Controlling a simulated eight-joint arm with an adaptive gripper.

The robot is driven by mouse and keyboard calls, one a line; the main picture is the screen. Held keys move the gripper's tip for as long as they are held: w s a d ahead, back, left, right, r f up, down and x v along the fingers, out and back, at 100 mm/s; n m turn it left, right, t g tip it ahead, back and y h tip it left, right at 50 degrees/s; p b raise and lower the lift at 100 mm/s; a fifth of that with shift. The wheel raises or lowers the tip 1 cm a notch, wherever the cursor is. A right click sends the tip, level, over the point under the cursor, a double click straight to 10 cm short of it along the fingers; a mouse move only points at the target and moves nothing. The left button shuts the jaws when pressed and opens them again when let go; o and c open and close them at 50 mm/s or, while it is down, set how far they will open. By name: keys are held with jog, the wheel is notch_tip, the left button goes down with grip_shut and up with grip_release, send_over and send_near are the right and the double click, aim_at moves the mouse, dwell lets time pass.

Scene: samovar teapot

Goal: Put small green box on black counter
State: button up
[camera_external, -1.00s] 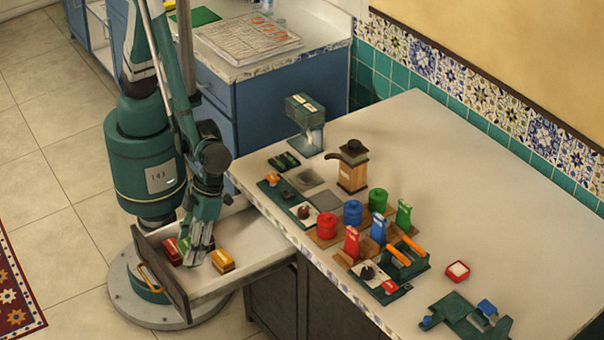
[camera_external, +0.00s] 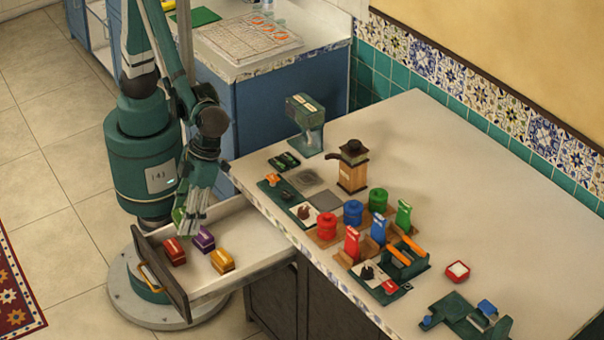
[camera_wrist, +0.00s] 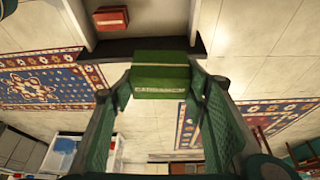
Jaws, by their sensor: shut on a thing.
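A small green box (camera_wrist: 160,77) is held between the two fingers of my gripper (camera_wrist: 155,93), which is shut on it. In the external view my gripper (camera_external: 186,226) hangs above the open drawer (camera_external: 262,235), near its left front corner. The green box (camera_external: 178,216) shows only partly there, beside the fingers. No black worktop shows. The large counter (camera_external: 480,220) at right and the counter at the back (camera_external: 250,68) both have pale tops.
A red box (camera_external: 174,251), a purple box (camera_external: 203,238) and a yellow box (camera_external: 222,261) lie in the drawer. The right counter's near side is crowded with canisters, a grinder (camera_external: 353,165) and trays. Its far side is clear. A printed board (camera_external: 248,38) lies on the back counter.

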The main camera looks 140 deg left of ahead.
notch_tip(320, 180, up, 14)
jog(key=r, duration=0.1)
jog(key=w+a+n+t+p, duration=0.1)
jog(key=w+a+n, duration=0.35)
jog(key=a, duration=0.75)
jog(key=w+a+n+t, duration=0.1)
jog(key=w+a+n, duration=0.1)
jog(key=w+a, duration=0.75)
jog(key=s+a+n+t+y, duration=0.2)
jog(key=a+n, duration=0.4)
jog(key=a, duration=2.4)
jog(key=s+a+n+y+p, duration=0.1)
jog(key=s+a+n, duration=0.3)
jog(key=a, duration=1)
jog(key=s+a+n+y+p, duration=0.15)
jog(key=s+a, duration=0.35)
jog(key=a, duration=1)
jog(key=s+a+n+y, duration=0.2)
jog(key=s+a+n, duration=0.3)
jog(key=s+a, duration=1.6)
jog(key=s+x, duration=0.1)
jog(key=x, duration=1)
jog(key=shift+s+f+t, duration=0.25)
jog(key=shift+f+t, duration=0.05)
jog(key=shift+f, duration=0.4)
jog(key=shift+d, duration=0.1)
